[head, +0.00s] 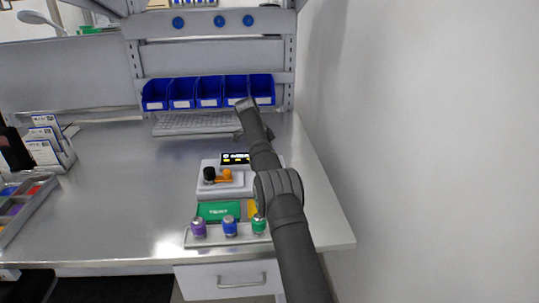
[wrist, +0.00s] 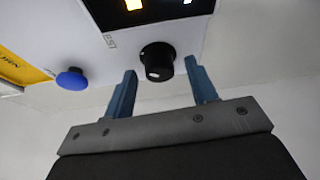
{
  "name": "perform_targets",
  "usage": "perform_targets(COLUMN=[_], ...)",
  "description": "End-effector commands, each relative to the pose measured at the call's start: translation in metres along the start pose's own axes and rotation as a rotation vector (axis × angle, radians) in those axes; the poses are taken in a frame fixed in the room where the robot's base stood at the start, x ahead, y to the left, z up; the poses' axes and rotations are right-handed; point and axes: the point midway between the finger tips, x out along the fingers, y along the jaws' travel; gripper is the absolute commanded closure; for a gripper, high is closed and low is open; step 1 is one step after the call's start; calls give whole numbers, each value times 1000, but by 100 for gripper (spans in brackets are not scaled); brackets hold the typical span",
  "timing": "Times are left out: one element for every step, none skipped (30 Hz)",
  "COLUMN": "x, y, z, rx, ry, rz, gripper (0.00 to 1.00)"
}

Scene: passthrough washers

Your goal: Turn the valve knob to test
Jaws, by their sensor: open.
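In the wrist view a short black knob (wrist: 157,62) with a small white mark stands out from a pale panel, beside a dark display (wrist: 170,10). My gripper (wrist: 161,70) is open, its two blue fingers on either side of the knob's end with gaps at both sides. In the head view a pale box (head: 208,188) carries a black round part (head: 209,173) and an orange part (head: 227,175); I cannot tell whether this black part is the same knob. My arm crosses the box's right side and hides part of it; my fingers are not discernible there.
The wrist view also shows a blue button (wrist: 72,79) and a yellow label (wrist: 22,68). In front of the box are a green panel (head: 218,210) and purple, blue and green-capped parts (head: 229,227). A keyboard (head: 190,123) and blue bins (head: 209,92) stand behind.

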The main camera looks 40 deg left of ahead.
Motion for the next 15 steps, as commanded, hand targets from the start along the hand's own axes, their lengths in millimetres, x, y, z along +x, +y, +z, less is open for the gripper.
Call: perform_targets(x=[0, 0, 0, 0, 0, -1, -1, 0, -1, -1, -1, -1, -1, -1, -1], y=[0, 0, 0, 0, 0, 1, 0, 1, 1, 1, 1, 1, 2, 2, 2], z=[0, 0, 0, 0, 0, 0, 0, 0, 0, 0, 0, 0, 0, 0, 0], rx=[-1, -1, -3, -6, -10, -16, -22, -31, -45, -56, -69, -91, -107, -125, -150], ry=[0, 0, 0, 0, 0, 0, 0, 0, 0, 0, 0, 0, 0, 0, 0], rz=[0, 0, -1, -2, -3, -5, -9, -12, -17, -22, -28, -36, -43, -51, -61], gripper=[48, 48, 48, 48, 48, 48, 48, 48, 48, 48, 48, 48, 48, 48, 48])
